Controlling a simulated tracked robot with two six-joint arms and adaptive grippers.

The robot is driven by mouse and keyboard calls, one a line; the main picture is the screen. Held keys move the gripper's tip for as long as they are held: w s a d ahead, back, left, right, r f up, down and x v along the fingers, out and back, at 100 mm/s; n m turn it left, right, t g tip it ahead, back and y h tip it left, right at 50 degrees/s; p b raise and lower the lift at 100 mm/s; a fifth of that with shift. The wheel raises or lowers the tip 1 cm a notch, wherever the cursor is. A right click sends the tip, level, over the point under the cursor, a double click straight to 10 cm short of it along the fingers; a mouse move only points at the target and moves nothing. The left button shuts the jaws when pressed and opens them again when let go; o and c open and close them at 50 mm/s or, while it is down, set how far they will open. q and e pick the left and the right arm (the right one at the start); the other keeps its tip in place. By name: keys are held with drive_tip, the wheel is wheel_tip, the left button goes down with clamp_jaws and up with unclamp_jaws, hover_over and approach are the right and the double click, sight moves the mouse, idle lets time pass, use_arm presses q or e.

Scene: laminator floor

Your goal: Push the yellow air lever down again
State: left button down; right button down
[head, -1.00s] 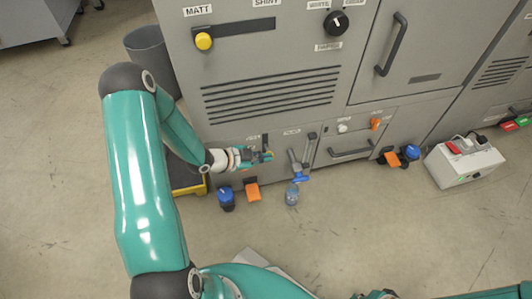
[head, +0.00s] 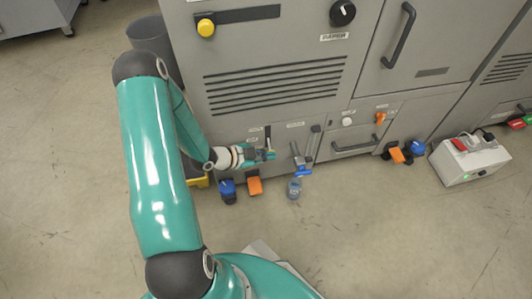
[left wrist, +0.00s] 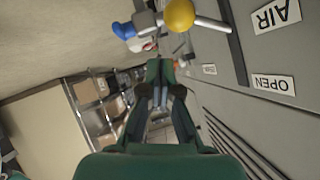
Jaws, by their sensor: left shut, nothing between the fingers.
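The air lever, a yellow ball (left wrist: 180,14) on a pale rod, shows at the top of the left wrist view. Its rod sticks out from a dark slot in the grey panel, beside the AIR label (left wrist: 276,15) and the OPEN label (left wrist: 273,84). In the head view my gripper largely hides the lever. My left gripper (head: 268,155) is shut and empty at the low front of the machine, just by the slot. In the left wrist view its fingers (left wrist: 160,75) appear below the ball in the picture; I cannot tell whether they touch it. My right gripper is out of view.
Blue (head: 228,191) and orange (head: 254,184) pedals sit below the gripper. A blue-handled tap (head: 303,170) above a small jar (head: 294,189) is to its right. Another yellow knob (head: 206,28) is higher up. A grey bin (head: 150,36) stands left; the front floor is mostly clear.

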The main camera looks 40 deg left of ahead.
use_arm(q)
drive_tip(key=shift+r, duration=0.1)
idle(0.3)
drive_tip(key=s+d+r+p, duration=0.1)
drive_tip(key=s+d+p, duration=0.1)
drive_tip(key=s, duration=1)
drive_tip(key=shift+s+d+r+p, duration=0.35)
drive_tip(key=shift+d+r, duration=0.05)
drive_tip(key=shift+d, duration=0.2)
